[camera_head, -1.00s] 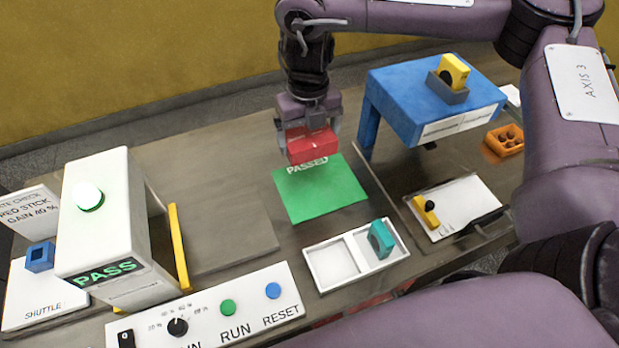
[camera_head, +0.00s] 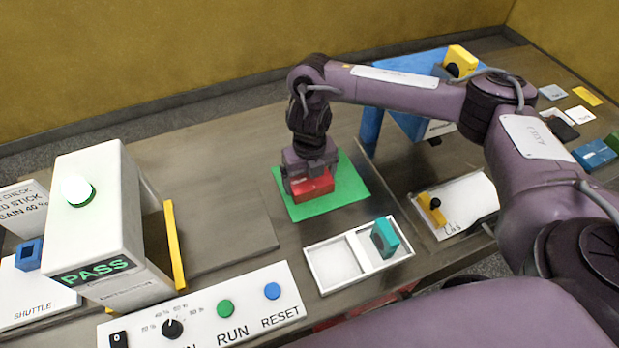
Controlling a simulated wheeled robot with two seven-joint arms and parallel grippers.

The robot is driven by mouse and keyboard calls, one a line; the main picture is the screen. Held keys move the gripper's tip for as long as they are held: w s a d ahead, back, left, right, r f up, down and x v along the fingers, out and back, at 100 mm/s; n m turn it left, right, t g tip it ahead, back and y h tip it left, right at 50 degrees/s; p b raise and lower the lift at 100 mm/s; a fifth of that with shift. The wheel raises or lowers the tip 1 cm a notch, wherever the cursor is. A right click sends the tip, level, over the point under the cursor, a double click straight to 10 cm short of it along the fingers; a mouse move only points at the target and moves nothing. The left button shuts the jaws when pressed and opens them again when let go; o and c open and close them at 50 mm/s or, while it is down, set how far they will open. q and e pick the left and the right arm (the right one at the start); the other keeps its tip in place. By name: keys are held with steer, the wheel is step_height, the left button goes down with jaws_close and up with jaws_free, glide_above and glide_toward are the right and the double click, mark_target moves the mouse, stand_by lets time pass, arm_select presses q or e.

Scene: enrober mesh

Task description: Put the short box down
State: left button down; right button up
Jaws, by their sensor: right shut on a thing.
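The short box is a red block (camera_head: 313,188). It is at the green mat (camera_head: 345,196), over its left-middle part, and looks to be resting on it or very close above it. My right gripper (camera_head: 310,178) points down and is shut on the red box from above, hiding its top and back. The mat's lettering is hidden behind the box and gripper. My left gripper is not in view.
A white two-part tray (camera_head: 333,265) holds a teal block (camera_head: 384,237). A white PASS machine (camera_head: 100,215) with a yellow bar (camera_head: 174,245) stands left, a control panel (camera_head: 200,310) in front. A blue stand (camera_head: 372,125) is behind right. The brown table between is bare.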

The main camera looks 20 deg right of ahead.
steer(key=o, duration=0.7)
steer(key=shift+f, duration=0.15)
steer(key=shift+o, duration=0.9)
steer(key=shift+r, duration=0.5)
step_height(320, 180, up, 11)
steer(key=p, duration=0.1)
steer(key=shift+r+p, duration=0.2)
steer(key=shift+p, duration=0.2)
